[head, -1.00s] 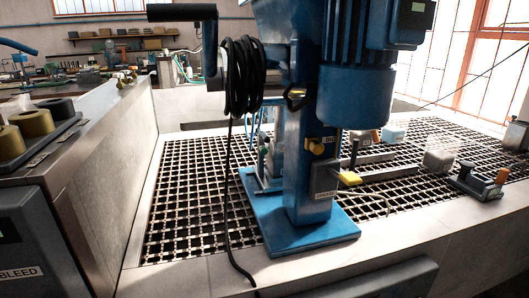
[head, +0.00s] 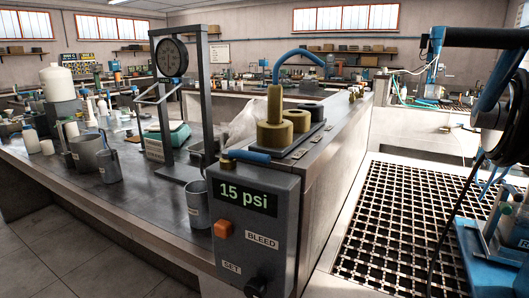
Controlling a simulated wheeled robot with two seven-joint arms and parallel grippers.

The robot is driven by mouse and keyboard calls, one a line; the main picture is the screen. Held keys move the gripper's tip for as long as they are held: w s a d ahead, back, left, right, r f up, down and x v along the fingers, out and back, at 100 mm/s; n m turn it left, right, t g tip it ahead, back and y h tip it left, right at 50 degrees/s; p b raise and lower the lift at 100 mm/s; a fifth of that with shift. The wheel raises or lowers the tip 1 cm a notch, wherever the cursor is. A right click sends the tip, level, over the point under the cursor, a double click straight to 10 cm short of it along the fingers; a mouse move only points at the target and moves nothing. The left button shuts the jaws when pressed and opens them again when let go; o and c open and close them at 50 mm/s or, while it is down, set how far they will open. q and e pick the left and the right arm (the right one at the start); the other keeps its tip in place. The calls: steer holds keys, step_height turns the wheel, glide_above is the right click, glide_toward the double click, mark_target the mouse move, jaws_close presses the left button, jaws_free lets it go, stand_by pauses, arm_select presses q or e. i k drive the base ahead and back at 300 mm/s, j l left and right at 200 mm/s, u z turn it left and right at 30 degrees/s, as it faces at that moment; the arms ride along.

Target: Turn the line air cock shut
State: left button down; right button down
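A grey control box (head: 254,232) stands at the front end of the bench, with a green display reading 15 psi (head: 246,198). On its top edge lies a blue lever (head: 247,156) with a small brass piece (head: 228,163) at its left end; this looks like the air cock, but I see no label naming it. The lever lies roughly level, across the box top. The box face has an orange button (head: 223,229), a BLEED label, a SET label and a black knob (head: 255,287) at the bottom. Neither of my grippers is in view.
A tray with olive-yellow cylinders (head: 275,133) sits behind the box. A gauge stand (head: 172,58), metal beakers (head: 197,204) and bottles stand on the bench to the left. A grid floor (head: 385,225) and the blue machine (head: 490,260) are at the right.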

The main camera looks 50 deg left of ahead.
mark_target(263, 158)
steer(key=j+u, duration=0.15)
steer(key=u, duration=0.25)
steer(key=j+u, duration=0.2)
steer(key=u, duration=0.25)
steer(key=j+u, duration=0.15)
steer(key=u, duration=0.25)
